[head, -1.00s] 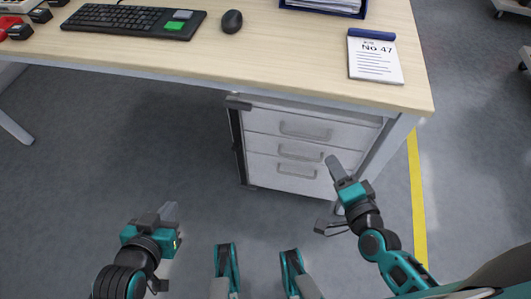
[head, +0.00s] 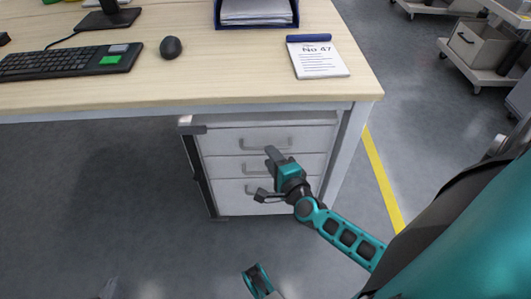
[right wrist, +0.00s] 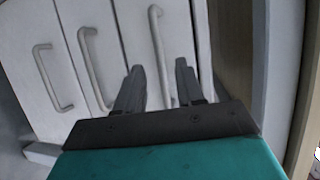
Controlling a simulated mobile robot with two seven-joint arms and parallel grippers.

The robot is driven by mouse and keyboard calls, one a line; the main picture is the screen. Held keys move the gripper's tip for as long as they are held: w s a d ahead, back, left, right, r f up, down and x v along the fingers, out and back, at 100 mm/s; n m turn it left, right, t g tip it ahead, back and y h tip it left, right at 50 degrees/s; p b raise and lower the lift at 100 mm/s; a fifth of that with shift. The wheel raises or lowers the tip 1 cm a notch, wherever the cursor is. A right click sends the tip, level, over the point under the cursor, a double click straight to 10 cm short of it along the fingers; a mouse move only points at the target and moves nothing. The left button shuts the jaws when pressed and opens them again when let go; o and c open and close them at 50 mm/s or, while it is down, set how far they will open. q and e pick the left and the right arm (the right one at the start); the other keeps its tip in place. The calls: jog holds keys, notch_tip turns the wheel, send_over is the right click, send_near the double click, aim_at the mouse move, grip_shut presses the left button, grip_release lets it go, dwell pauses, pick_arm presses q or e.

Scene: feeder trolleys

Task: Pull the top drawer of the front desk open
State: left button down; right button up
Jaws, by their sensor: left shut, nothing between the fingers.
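The white drawer unit stands under the desk, its drawers flush. The top drawer (head: 222,138) carries a grey bar handle (head: 287,144); in the right wrist view this handle (right wrist: 157,45) is the rightmost one. My right gripper (head: 271,152) is in front of the drawer fronts, just below the top handle in the head view. In the right wrist view its fingers (right wrist: 160,80) are apart, with the lower part of the top handle showing between them; contact cannot be told. My left gripper (head: 108,288) barely shows at the bottom edge, shut and empty, mostly cut off.
The middle drawer handle (right wrist: 95,70) and bottom one (right wrist: 52,78) are beside the top one. The desktop (head: 200,88) overhangs the unit and holds a keyboard (head: 60,62), mouse (head: 171,47), notepad (head: 318,60) and paper tray (head: 256,22). A desk leg (head: 345,150) stands right of the unit.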

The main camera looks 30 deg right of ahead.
jog(key=shift+b+x, duration=0.3)
jog(key=shift+x, duration=1.7)
jog(key=shift+c, duration=0.2)
grip_shut()
